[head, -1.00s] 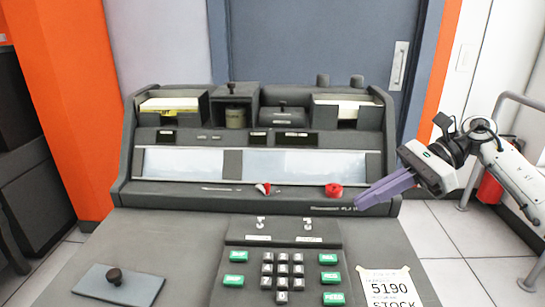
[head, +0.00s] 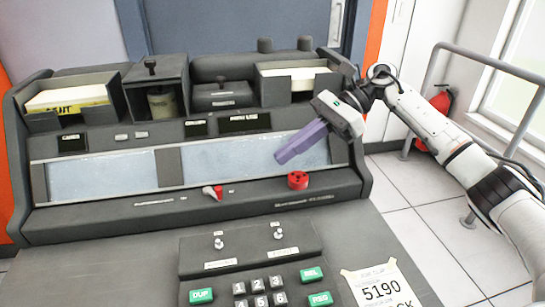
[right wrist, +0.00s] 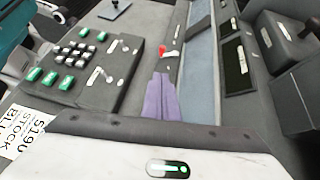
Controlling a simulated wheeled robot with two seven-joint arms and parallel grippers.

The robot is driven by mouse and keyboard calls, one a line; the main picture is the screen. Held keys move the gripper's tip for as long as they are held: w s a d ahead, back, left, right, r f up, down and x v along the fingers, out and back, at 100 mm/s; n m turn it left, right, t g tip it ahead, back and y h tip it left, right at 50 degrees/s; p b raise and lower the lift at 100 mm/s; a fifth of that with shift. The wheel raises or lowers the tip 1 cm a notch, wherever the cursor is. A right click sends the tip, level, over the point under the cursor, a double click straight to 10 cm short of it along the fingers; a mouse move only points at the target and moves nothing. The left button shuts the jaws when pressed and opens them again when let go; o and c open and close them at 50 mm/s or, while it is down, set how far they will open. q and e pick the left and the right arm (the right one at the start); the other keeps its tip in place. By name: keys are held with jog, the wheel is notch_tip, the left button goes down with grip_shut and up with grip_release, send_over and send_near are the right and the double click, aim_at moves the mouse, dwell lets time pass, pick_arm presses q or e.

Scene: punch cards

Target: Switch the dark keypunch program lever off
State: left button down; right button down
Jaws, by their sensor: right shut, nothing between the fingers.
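The dark grey keypunch (head: 110,222) fills the left and middle of the head view. A small red-tipped lever (head: 213,192) stands on its front ledge, left of a round red knob (head: 298,180). The red lever also shows in the right wrist view (right wrist: 163,48), beyond my fingertips. Two small pale toggle levers, a left one (head: 219,240) and a right one (head: 278,232), stand on the keyboard's top panel. My right gripper (head: 281,157) has purple fingers, shut and empty, in front of the pale window, above and right of the red lever and apart from it. My left gripper is out of view.
Card trays stand on top at left (head: 68,100) and right (head: 300,78), with a drum housing (head: 158,95) between. Green and dark keys (head: 260,290) and a paper note (head: 380,287) lie in front. A grey railing (head: 470,50) stands at right.

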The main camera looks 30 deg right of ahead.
send_near(212, 189)
jog(key=s, duration=0.3)
jog(key=shift+s+d+f, duration=0.4)
jog(key=a, duration=0.3)
jog(key=shift+w+a+f, duration=0.2)
jog(key=shift+w+a, duration=0.05)
jog(key=shift+w, duration=0.05)
jog(key=shift+w+a+f, duration=0.1)
jog(key=shift+a, duration=0.4)
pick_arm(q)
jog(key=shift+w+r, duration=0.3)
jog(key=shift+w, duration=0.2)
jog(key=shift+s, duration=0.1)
